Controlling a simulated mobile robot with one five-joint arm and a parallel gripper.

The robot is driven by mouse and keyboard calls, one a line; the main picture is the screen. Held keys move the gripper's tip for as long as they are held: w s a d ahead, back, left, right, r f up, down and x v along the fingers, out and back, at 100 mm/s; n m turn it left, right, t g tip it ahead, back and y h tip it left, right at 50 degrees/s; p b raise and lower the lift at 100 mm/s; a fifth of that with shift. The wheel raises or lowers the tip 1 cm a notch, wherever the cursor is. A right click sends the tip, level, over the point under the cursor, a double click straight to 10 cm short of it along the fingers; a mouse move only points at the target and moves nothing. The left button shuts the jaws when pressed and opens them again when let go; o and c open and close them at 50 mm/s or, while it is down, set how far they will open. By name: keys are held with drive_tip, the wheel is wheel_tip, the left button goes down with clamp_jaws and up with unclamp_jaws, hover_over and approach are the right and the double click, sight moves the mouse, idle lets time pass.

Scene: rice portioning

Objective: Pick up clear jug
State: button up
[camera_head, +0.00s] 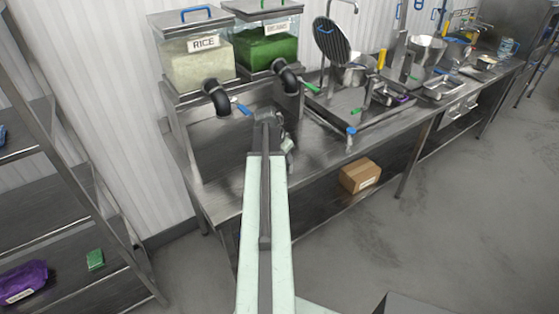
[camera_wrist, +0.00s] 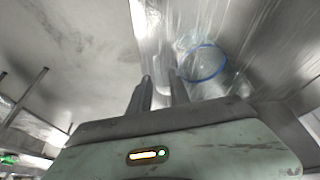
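In the wrist view, a see-through object with a blue ring (camera_wrist: 205,64), which looks like the clear jug, is just beyond and right of my fingertips. Its outline blends into the shiny metal. My gripper (camera_wrist: 160,75) has its two fingers apart with a narrow gap, and I see nothing clearly held between them. In the head view my gripper (camera_head: 270,122) is over the left part of the steel counter, below the dispensers. The jug is not clear there; my arm may hide it. Another clear container with blue (camera_head: 507,47) stands at the counter's far right end.
A rice dispenser (camera_head: 196,62) and a green-filled dispenser (camera_head: 268,48) stand behind my gripper, with black spouts (camera_head: 216,97) close by. Right of it are a sink area, pans and a metal tray (camera_head: 443,89). A cardboard box (camera_head: 360,175) sits on the lower shelf. A shelf rack is left.

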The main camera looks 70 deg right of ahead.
drive_tip(key=b+x, duration=0.5)
drive_tip(key=x, duration=0.1)
drive_tip(key=shift+s+d+f, duration=0.15)
drive_tip(key=shift+s+f, duration=0.05)
drive_tip(key=shift+f, duration=0.1)
drive_tip(key=shift+r, duration=0.2)
clamp_jaws()
idle(0.9)
